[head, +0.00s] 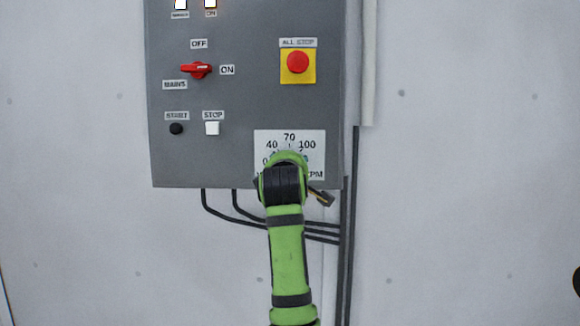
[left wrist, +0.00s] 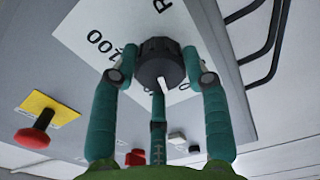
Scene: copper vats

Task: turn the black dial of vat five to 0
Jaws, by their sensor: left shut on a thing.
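The black dial (left wrist: 160,62) sits on a white scale plate (head: 316,148) at the lower right of a grey panel. In the head view my left arm hides the dial; 0, 40, 70 and 100 show on the plate. In the left wrist view my left gripper (left wrist: 156,68) has its teal fingers around the dial, shut on it. The dial's white mark points down in that picture, away from the edge with the cables. The 100 is to its left; the number at the mark is hidden. The vat's name is covered. My right gripper is not in view.
The panel (head: 245,105) also carries a red mains switch (head: 197,70) turned towards ON, a red stop button (head: 298,62) on yellow, a black start button (head: 176,129) and a white stop button (head: 212,128). Black cables (head: 235,210) run below.

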